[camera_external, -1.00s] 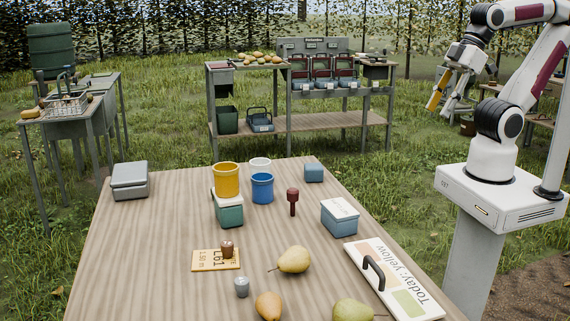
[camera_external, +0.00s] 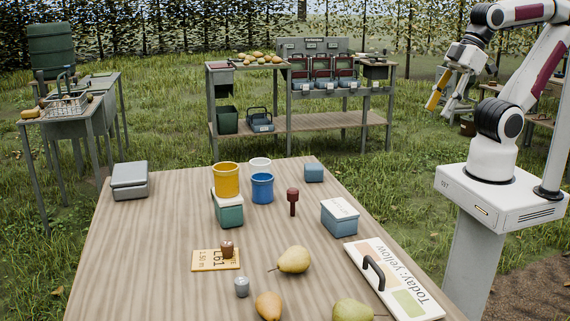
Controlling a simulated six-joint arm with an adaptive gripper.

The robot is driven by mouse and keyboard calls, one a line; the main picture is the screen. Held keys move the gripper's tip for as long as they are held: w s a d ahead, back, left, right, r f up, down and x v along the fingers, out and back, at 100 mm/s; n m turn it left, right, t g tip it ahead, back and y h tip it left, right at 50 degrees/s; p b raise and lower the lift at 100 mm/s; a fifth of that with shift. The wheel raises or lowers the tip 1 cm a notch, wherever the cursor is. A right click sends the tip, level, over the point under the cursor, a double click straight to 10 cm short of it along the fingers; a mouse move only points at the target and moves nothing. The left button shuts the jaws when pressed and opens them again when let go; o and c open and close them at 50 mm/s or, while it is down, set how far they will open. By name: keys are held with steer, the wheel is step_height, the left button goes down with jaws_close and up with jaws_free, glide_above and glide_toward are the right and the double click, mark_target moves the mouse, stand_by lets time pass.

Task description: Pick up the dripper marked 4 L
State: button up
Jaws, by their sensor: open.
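No 4 L marking is legible, so I cannot tell which piece is that dripper. Small candidates stand on the wooden table (camera_external: 150,240): a dark red knobbed piece (camera_external: 292,201), a brown capped piece (camera_external: 227,248) on a yellow card (camera_external: 203,261), and a small grey cylinder (camera_external: 241,288). The card's lettering is upside down in this view. My gripper (camera_external: 445,98) is open and empty, high in the air at the upper right, beyond the table's right side and well apart from everything on it. One finger looks orange-yellow.
Blue boxes (camera_external: 339,219), pears (camera_external: 294,260) and a handled board (camera_external: 405,290) reading "Today: yellow" are to the right and front. The table's left side is mostly clear.

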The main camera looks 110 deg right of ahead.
steer(key=shift+w, duration=0.1)
steer(key=w+a+r+t+y, duration=0.25)
steer(key=w+a, duration=0.25)
steer(key=w, duration=0.6)
steer(key=w+a+r+t+y, duration=0.1)
steer(key=w+a+r, duration=0.2)
steer(key=w+a, duration=0.55)
steer(key=w+a+f+t, duration=0.1)
steer(key=w+a+f, duration=0.1)
steer(key=w, duration=0.8)
steer(key=w+a+f+t, duration=0.1)
steer(key=w+a+f, duration=0.15)
steer(key=w, duration=0.75)
steer(key=w+a+f+m+t+h, duration=0.1)
steer(key=w+a+f+m+h, duration=0.1)
steer(key=w+a+f, duration=0.3)
steer(key=w+f+m+t+h, duration=0.15)
steer(key=w+f+h, duration=0.35)
steer(key=f, duration=0.8)
steer(key=h, duration=0.2)
glide_toward(242, 287)
steer(key=r, duration=0.1)
steer(key=d+r+m, duration=0.1)
steer(key=r, duration=0.1)
steer(key=shift+w+d+r+g+y, duration=0.1)
steer(key=shift+w+d+g+y, duration=0.15)
steer(key=shift+g, duration=0.15)
steer(key=shift+s+d+f, duration=0.1)
steer(key=shift+s+f, duration=0.15)
steer(key=shift+f, duration=0.45)
